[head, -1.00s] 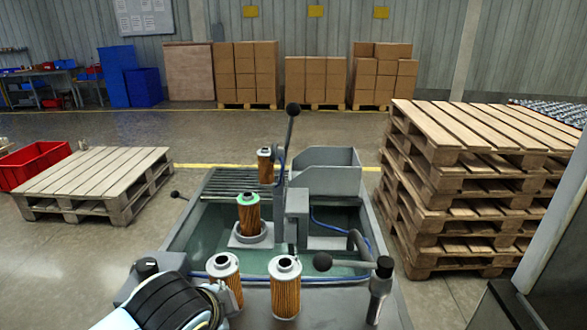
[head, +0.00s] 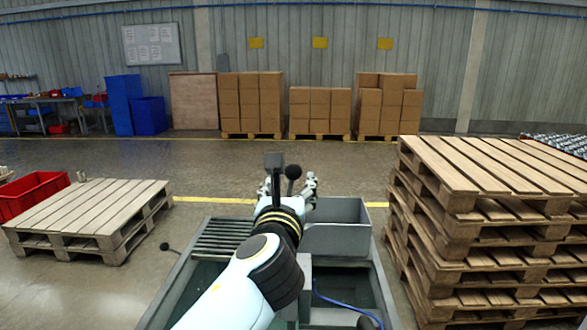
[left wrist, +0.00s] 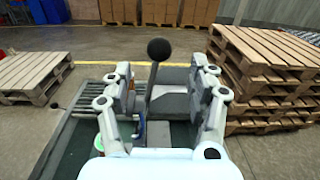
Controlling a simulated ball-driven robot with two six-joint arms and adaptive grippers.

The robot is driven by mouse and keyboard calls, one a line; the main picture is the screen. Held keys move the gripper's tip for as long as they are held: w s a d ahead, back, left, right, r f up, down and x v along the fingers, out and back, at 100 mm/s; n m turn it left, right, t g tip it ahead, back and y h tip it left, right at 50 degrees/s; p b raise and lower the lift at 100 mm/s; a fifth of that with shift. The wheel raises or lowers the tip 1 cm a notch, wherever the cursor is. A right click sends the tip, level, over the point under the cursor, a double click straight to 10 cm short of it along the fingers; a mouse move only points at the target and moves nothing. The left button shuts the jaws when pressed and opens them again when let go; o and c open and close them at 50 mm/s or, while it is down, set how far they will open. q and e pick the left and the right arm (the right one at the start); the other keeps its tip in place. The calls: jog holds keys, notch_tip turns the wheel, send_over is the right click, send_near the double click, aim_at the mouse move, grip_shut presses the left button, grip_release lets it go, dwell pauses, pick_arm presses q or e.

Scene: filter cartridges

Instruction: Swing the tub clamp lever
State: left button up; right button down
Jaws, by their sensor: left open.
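The clamp lever is a dark rod with a black ball knob (head: 293,171), standing up at the far part of the grey wash station. In the left wrist view the knob (left wrist: 160,49) and rod (left wrist: 151,92) rise between the fingers. My left gripper (head: 288,186) is open, with one finger on each side of the lever; it also shows in the left wrist view (left wrist: 162,82). I see gaps between the rod and both fingers. The lever's foot is hidden in the head view by my left arm. My right gripper is not in view.
A grey open bin (head: 340,238) stands right of the lever, and a slatted rack (head: 222,238) lies left of it. A tall pallet stack (head: 455,235) stands close on the right. A low pallet (head: 90,212) and red crate (head: 32,197) are at left.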

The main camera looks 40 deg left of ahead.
aim_at(292, 175)
pick_arm(q)
jog(key=x, duration=0.4)
jog(key=shift+w+f+b, duration=0.1)
jog(key=shift+f+b, duration=0.05)
jog(key=shift+b, duration=0.25)
jog(key=x, duration=0.3)
jog(key=shift+f+b, duration=0.1)
jog(key=shift+b, duration=0.25)
jog(key=shift+w+a, duration=0.35)
jog(key=shift+w, duration=0.15)
jog(key=shift+w+a, duration=0.1)
jog(key=c, duration=0.5)
grip_shut()
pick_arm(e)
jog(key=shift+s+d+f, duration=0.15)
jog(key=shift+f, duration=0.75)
